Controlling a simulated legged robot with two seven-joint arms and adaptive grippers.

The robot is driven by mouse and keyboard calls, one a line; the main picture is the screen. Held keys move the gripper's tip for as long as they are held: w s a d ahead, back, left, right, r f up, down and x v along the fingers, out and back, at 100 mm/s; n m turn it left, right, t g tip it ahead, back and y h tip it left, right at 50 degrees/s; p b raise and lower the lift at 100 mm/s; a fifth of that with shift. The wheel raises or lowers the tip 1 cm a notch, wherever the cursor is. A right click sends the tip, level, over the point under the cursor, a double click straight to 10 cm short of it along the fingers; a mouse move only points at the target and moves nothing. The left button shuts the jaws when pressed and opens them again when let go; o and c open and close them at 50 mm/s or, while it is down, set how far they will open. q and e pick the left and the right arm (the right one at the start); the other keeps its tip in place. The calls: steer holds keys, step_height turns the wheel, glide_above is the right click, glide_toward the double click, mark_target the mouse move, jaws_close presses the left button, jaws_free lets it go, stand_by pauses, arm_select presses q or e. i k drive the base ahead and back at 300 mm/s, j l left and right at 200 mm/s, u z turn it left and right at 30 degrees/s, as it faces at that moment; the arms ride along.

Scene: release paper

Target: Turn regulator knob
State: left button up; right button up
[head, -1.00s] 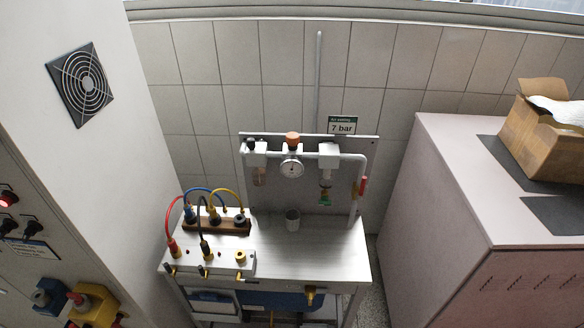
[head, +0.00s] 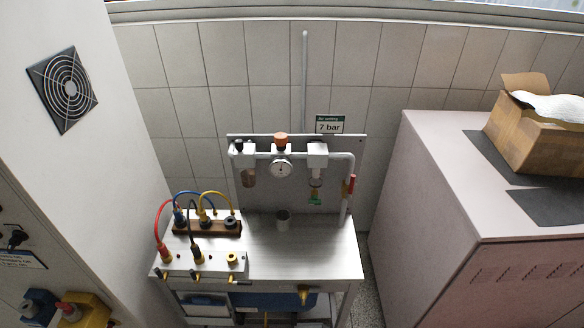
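The orange regulator knob (head: 281,139) sits on top of the air line, above a round white pressure gauge (head: 281,169). Both are on a grey back panel (head: 262,197) that stands at the rear of a metal bench (head: 305,259). A sign (head: 330,125) reading "7 bar" is at the panel's upper right. A red-handled valve (head: 351,184) is on the pipe at the right. The gauge's needle is too small to read. Neither of my grippers shows in the head view.
A block with red, blue, yellow and black hoses (head: 199,262) takes up the bench's left. A tall cabinet (head: 121,200) is at left. A low cabinet (head: 425,200) at right bears an open cardboard box (head: 535,145). The bench's right is clear.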

mark_target(280, 140)
steer(key=i+l, duration=0.2)
steer(key=i, duration=0.2)
steer(key=i+l, duration=0.15)
steer(key=i, duration=0.25)
